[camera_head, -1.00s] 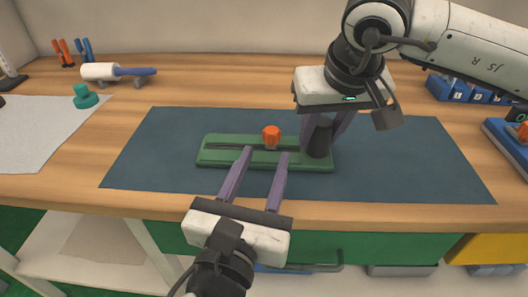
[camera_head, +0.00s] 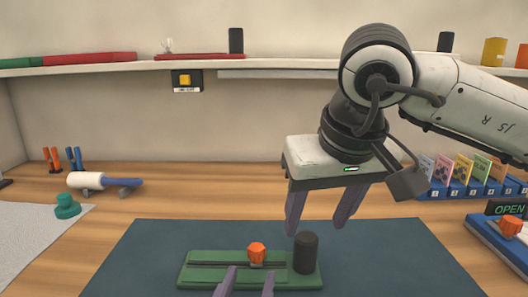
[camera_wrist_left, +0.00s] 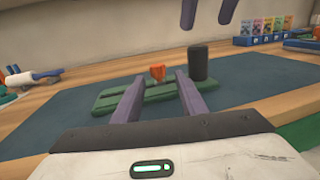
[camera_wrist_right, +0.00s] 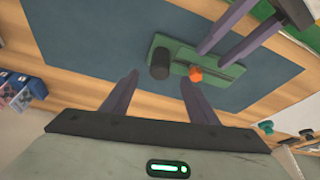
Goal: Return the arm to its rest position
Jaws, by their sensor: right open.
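My right gripper (camera_head: 315,226) is open and empty, raised above and a little right of a dark cylinder (camera_head: 306,254). The cylinder stands upright at the right end of a green grooved base (camera_head: 200,270). An orange knob (camera_head: 257,254) sits on the base left of the cylinder. My left gripper (camera_head: 249,273) is at the bottom edge, its fingers apart near the base's front side. In the left wrist view the left gripper (camera_wrist_left: 157,86) has nothing between its fingers. The right wrist view shows the right gripper (camera_wrist_right: 158,80) apart from the cylinder (camera_wrist_right: 160,63).
A blue-grey mat (camera_head: 400,265) lies under the base. A blue card rack (camera_head: 455,189) and a blue device with an "OPEN" sign (camera_head: 508,208) stand right. A white roller (camera_head: 85,180) and teal knob (camera_head: 67,206) are left. A shelf (camera_head: 130,66) runs along the back wall.

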